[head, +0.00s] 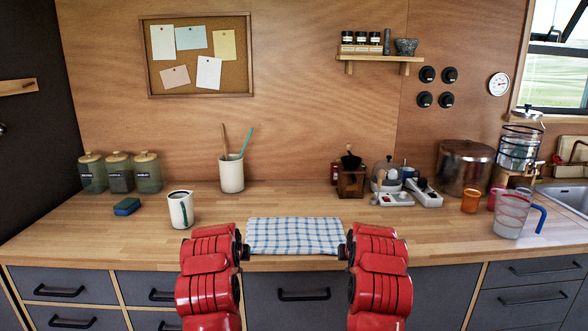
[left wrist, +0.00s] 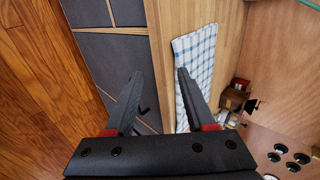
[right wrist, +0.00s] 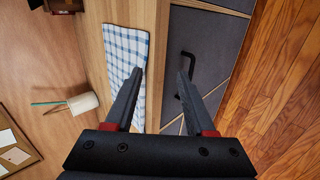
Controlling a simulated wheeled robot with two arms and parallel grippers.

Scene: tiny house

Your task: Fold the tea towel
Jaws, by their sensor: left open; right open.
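The tea towel (head: 295,236), white with a blue check, lies flat on the wooden counter near its front edge. It also shows in the left wrist view (left wrist: 196,62) and in the right wrist view (right wrist: 126,55). My left gripper (head: 245,252) is at the towel's left end by the front edge. Its fingers (left wrist: 158,72) are apart and empty. My right gripper (head: 343,252) is at the towel's right end by the front edge. Its fingers (right wrist: 162,70) are apart and empty. Whether any finger touches the cloth I cannot tell.
A white jug (head: 181,209) and a blue sponge (head: 127,206) stand left of the towel. A utensil crock (head: 231,174) and a coffee grinder (head: 351,180) stand behind it. A measuring jug (head: 511,215) is at the right. The counter beside the towel is clear. Drawers (head: 303,293) are below.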

